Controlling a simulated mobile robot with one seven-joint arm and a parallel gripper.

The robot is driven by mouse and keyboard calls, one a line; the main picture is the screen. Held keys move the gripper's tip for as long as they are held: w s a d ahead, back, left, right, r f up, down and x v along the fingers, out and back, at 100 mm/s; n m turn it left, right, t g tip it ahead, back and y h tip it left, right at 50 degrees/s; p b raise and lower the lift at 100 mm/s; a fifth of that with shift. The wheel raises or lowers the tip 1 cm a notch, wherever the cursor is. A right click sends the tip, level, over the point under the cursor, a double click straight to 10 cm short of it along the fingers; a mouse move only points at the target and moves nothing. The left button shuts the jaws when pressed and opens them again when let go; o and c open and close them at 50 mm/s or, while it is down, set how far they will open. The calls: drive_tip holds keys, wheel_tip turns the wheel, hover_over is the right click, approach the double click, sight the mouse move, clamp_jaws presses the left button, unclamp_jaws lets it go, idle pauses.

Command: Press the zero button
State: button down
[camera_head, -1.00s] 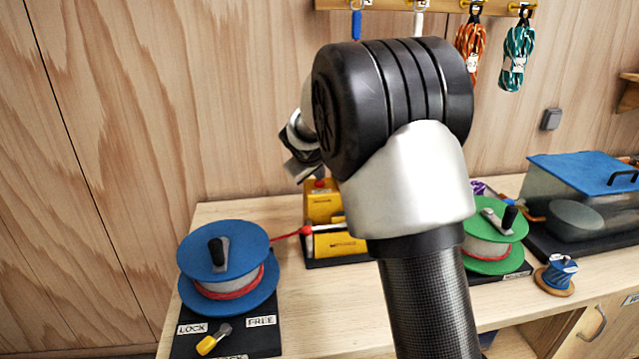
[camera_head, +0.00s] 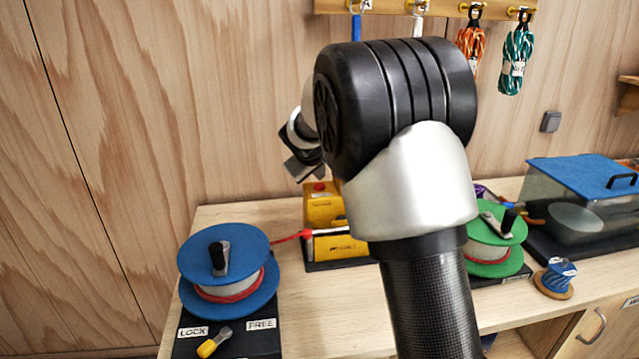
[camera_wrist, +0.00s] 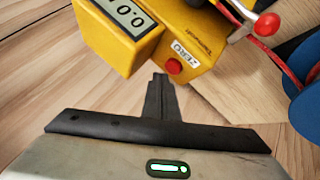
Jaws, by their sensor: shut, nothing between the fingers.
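A yellow measuring box (camera_head: 322,207) stands on the bench near the wall, with a red button on top (camera_head: 319,187). In the wrist view the box (camera_wrist: 205,42) shows a grey display with zeros (camera_wrist: 128,18) and a white ZERO label (camera_wrist: 185,54) beside the red button (camera_wrist: 174,66). My gripper (camera_wrist: 160,78) is shut and empty, its tips close to the button on its lower left in the picture. The gap between tips and button is hard to judge. In the head view my gripper (camera_head: 305,168) is partly hidden behind my arm, above the box.
A blue spool (camera_head: 228,255) with a crank stands at left, its red cord running to the yellow device. A green spool (camera_head: 493,240), a small blue spool (camera_head: 556,277) and a lidded clear case (camera_head: 580,195) are at right. Bare bench lies in front of the device.

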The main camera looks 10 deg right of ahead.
sight(319, 188)
drive_tip(key=shift+r, duration=0.1)
wheel_tip(319, 188, up, 5)
drive_tip(key=p, duration=0.3)
idle(0.4)
idle(0.5)
